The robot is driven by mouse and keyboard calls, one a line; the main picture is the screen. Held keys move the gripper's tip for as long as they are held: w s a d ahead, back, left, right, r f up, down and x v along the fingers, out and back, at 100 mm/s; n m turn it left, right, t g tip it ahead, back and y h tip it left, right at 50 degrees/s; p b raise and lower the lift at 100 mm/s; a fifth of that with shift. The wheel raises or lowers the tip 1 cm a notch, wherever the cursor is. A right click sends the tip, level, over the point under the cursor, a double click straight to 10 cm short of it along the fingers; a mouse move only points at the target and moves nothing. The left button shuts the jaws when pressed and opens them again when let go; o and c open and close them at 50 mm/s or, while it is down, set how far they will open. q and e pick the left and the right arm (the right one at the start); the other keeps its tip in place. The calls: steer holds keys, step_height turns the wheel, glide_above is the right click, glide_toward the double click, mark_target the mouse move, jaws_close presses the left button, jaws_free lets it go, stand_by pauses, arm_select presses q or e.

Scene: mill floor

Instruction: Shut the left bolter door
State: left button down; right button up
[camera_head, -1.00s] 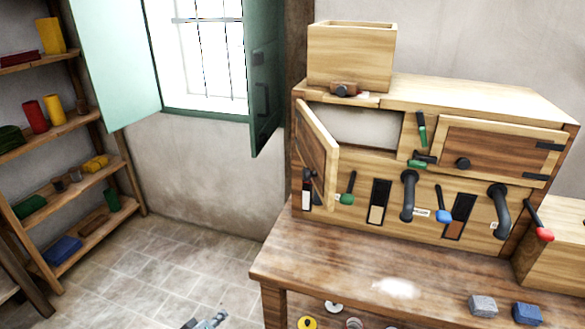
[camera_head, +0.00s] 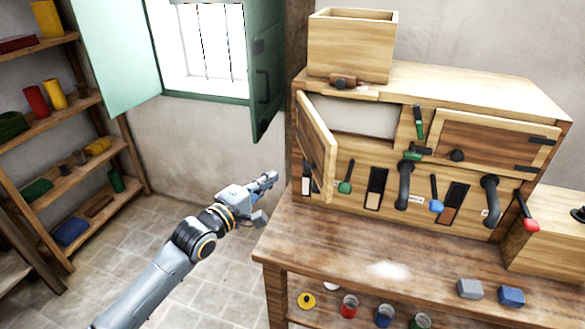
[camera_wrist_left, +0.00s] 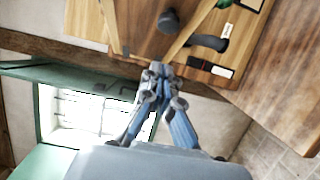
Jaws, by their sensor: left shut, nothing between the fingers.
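The wooden bolter (camera_head: 450,88) stands on the table. Its left door (camera_head: 316,147) hangs open on its left edge, swung out toward me, and the opening (camera_head: 365,118) behind it shows pale. The right bolter door (camera_head: 480,147) is closed. My left gripper (camera_head: 271,179) is shut and empty, to the left of the open door and apart from it in the head view. In the wrist view the left gripper (camera_wrist_left: 158,72) points at the bolter, with its fingertips together near the door's edge; whether they touch it I cannot tell. My right gripper is not in view.
A green window shutter (camera_head: 265,70) stands open behind my gripper. A wooden hopper (camera_head: 350,47) sits on the bolter. Several levers and dark pipes (camera_head: 404,185) project from its front. Grey and blue blocks (camera_head: 511,296) lie on the table (camera_head: 340,250). Shelves (camera_head: 75,175) stand at the left.

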arm_select(q)
steer(key=w+d+p, duration=0.2)
steer(key=w+d, duration=0.1)
steer(key=d, duration=0.2)
steer(key=shift+w+d, duration=0.15)
steer(key=shift+d, duration=0.15)
steer(key=shift+w+f, duration=0.1)
